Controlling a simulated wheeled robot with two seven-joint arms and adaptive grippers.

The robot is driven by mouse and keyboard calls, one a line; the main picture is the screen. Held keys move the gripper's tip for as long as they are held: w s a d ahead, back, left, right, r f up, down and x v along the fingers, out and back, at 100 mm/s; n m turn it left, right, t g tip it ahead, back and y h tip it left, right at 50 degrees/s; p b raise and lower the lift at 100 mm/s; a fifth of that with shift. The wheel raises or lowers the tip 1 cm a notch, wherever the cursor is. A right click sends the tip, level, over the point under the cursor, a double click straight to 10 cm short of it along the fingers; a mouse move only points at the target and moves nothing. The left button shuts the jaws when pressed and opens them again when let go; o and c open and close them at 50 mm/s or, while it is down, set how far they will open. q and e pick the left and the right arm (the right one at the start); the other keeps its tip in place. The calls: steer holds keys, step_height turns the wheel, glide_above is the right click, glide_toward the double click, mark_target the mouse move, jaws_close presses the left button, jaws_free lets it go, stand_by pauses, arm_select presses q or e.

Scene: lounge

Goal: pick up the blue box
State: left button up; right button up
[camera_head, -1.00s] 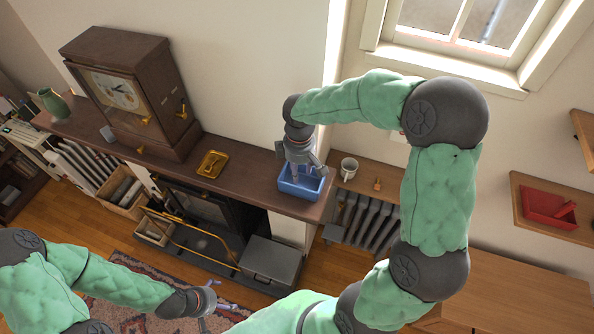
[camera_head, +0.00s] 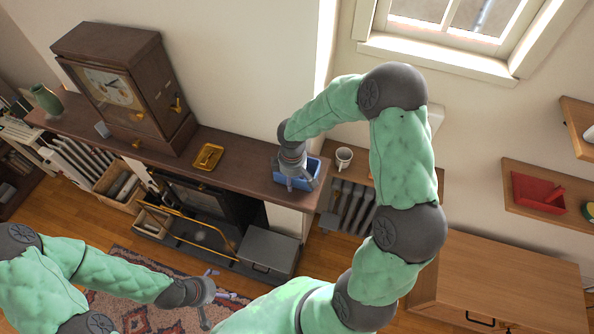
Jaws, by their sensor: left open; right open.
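The blue box (camera_head: 312,175) is an open-topped tray at the right end of the dark wooden mantel shelf. My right gripper (camera_head: 291,184) points down at the box's left part and hides some of it. Its jaws are open; whether a finger touches the box wall cannot be told. My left gripper (camera_head: 211,301) is low at the bottom of the view, over the patterned rug, open and empty, far from the box.
The mantel (camera_head: 235,178) also bears a gold tray (camera_head: 207,157), a large clock (camera_head: 112,88) and a green vase (camera_head: 46,99). A white mug (camera_head: 344,158) stands right of the box, above the radiator (camera_head: 350,205). A red tray (camera_head: 537,192) lies on a wall shelf at right.

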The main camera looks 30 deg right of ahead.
steer(key=shift+s, duration=0.1)
jaws_close()
steer(key=shift+r, duration=0.15)
